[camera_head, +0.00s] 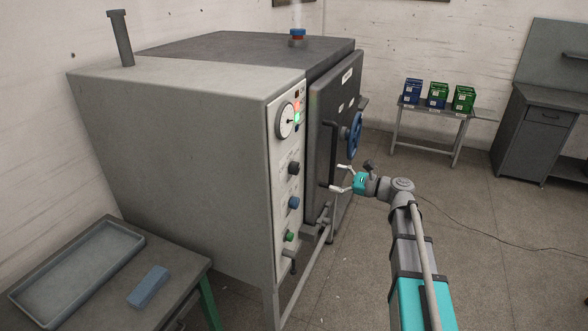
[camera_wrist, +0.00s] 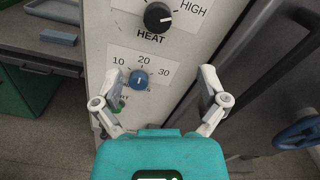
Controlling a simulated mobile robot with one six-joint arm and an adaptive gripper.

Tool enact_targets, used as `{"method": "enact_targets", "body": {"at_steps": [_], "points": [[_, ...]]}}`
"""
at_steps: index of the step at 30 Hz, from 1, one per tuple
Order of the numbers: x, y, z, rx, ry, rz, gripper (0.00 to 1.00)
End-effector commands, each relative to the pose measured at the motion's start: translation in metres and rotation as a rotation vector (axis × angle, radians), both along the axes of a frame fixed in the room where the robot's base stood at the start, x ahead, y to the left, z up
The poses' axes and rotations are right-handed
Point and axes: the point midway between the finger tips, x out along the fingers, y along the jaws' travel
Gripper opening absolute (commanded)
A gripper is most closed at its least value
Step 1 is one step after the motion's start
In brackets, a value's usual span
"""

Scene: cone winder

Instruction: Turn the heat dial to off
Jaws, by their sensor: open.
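The heat dial is a black round knob (camera_head: 293,168) on the white front panel of the grey cabinet. In the wrist view the dial (camera_wrist: 157,17) sits at the top edge, above the word HEAT, with HIGH at its upper right. Its white mark seems to point right; the dial's upper part and any off label are out of frame. My gripper (camera_head: 340,179) is open and empty, to the right of the panel in the head view. In the wrist view my gripper (camera_wrist: 163,84) has its fingers spread below the dial, apart from it.
A blue knob (camera_wrist: 139,79) marked 10, 20, 30 sits below the dial, with a green knob (camera_head: 290,236) lower. The dark door (camera_head: 330,130) with its handle and blue wheel (camera_head: 354,135) is close on the right. A side table holds a tray (camera_head: 75,270) and blue block (camera_head: 149,287).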

Motion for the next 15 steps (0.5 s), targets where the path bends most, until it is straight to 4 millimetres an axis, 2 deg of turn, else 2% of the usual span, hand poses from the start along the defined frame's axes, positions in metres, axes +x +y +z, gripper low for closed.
{"method": "enact_targets", "body": {"at_steps": [15], "points": [[0.024,0.064,0.0,-0.001,-0.001,0.002,0.93]]}}
